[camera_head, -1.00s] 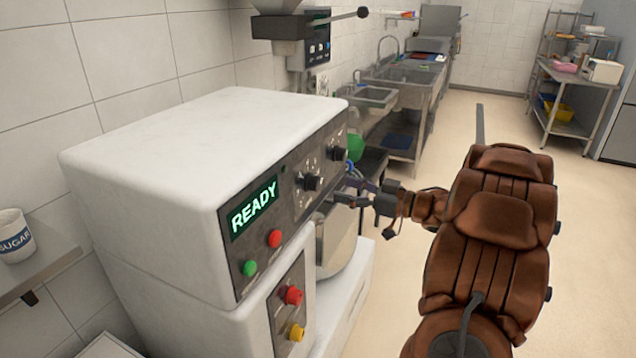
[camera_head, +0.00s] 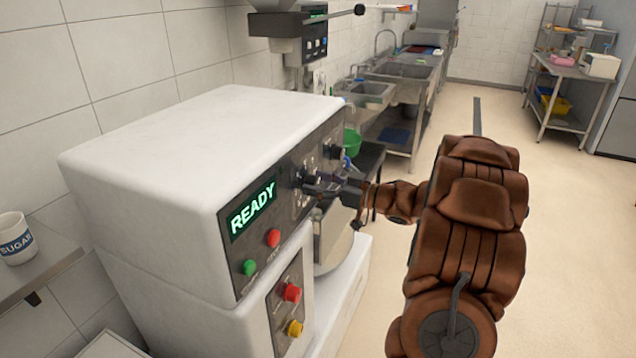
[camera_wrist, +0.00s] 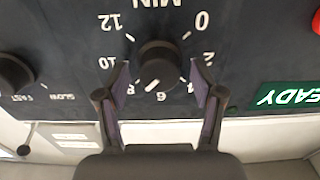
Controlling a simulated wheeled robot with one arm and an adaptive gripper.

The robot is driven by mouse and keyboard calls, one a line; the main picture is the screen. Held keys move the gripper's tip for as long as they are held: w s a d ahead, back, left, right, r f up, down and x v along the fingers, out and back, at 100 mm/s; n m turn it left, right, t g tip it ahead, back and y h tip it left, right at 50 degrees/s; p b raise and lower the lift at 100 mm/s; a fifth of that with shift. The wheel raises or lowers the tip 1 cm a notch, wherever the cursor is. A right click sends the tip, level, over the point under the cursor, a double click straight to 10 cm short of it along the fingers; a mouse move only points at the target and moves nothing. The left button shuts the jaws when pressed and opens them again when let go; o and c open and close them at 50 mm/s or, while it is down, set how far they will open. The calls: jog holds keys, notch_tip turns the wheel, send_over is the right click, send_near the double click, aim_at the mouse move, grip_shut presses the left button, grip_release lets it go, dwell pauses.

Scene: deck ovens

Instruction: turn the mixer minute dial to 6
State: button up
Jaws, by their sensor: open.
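The mixer minute dial (camera_wrist: 158,62) is a round black knob on a dark panel. It appears upside down in the wrist view, under the word MIN, ringed by numbers from 0 to 12. A pale mark on its lower side points close to 6, slightly towards 8; the exact setting is hard to tell. My gripper (camera_wrist: 160,80) is open, with one finger on each side of the dial and visible gaps to the knob. In the head view, my gripper (camera_head: 322,186) is at the mixer panel and partly hides the dial.
The speed knob (camera_wrist: 14,74), marked SLOW and FAST, sits beside the dial. The white mixer (camera_head: 150,190) has a READY display (camera_head: 253,208), red button (camera_head: 273,237) and green button (camera_head: 249,268). Open floor (camera_head: 560,250) lies to the right.

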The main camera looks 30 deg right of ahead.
jog(key=c, duration=1.1)
jog(key=shift+f, duration=0.1)
jog(key=shift+b, duration=0.4)
jog(key=shift+f+n+b, duration=0.15)
jog(key=shift+n+b, duration=0.55)
jog(key=shift+b, duration=0.25)
jog(key=n+b, duration=0.5)
jog(key=b, duration=0.4)
jog(key=shift+a+n, duration=0.1)
jog(key=shift+n, duration=0.3)
jog(key=shift+n+b, duration=0.8)
jog(key=shift+b, duration=0.2)
jog(key=shift+r, duration=0.25)
